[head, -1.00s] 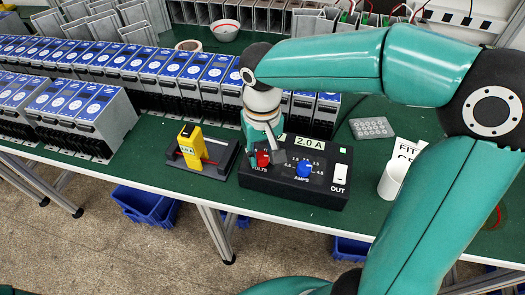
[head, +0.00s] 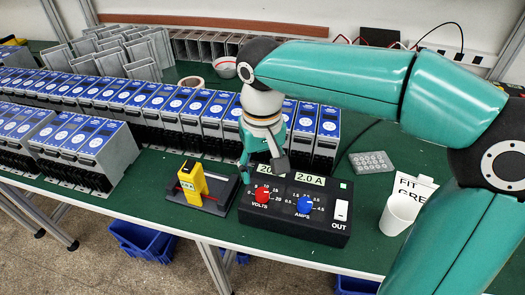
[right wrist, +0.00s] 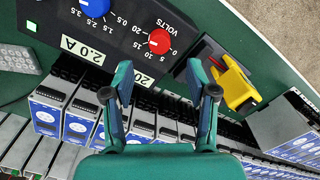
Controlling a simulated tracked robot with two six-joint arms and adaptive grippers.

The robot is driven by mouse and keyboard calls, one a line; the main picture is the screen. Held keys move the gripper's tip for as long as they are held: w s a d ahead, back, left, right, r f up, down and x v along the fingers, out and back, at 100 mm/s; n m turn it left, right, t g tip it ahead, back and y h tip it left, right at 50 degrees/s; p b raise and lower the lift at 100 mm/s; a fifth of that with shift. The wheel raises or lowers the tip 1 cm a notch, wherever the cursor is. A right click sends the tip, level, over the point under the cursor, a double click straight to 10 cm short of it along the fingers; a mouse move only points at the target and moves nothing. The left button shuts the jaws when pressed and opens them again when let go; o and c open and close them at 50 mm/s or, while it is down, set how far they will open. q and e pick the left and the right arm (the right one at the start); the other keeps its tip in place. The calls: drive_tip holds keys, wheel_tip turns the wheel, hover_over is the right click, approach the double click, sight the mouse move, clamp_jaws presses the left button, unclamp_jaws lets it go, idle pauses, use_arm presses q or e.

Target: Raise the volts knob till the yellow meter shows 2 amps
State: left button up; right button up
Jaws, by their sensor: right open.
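The black power supply box (head: 330,228) has a red volts knob (head: 262,195) and a blue amps knob (head: 305,204). They also show in the right wrist view, the red knob (right wrist: 160,41) above the jaws and the blue knob (right wrist: 95,8) at the top edge. The yellow meter (head: 193,183) stands left of the box; its small display is too small to read. My right gripper (head: 264,168) is open and empty, behind and above the red knob, not touching it. In the right wrist view its fingers (right wrist: 160,95) are spread apart. My left gripper is not in view.
Label plates reading 20 and 2.0 A (head: 310,180) are at the box's back edge. Rows of blue-topped units (head: 180,105) stand close behind the box and meter.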

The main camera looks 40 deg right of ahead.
drive_tip(key=shift+r, duration=2.4)
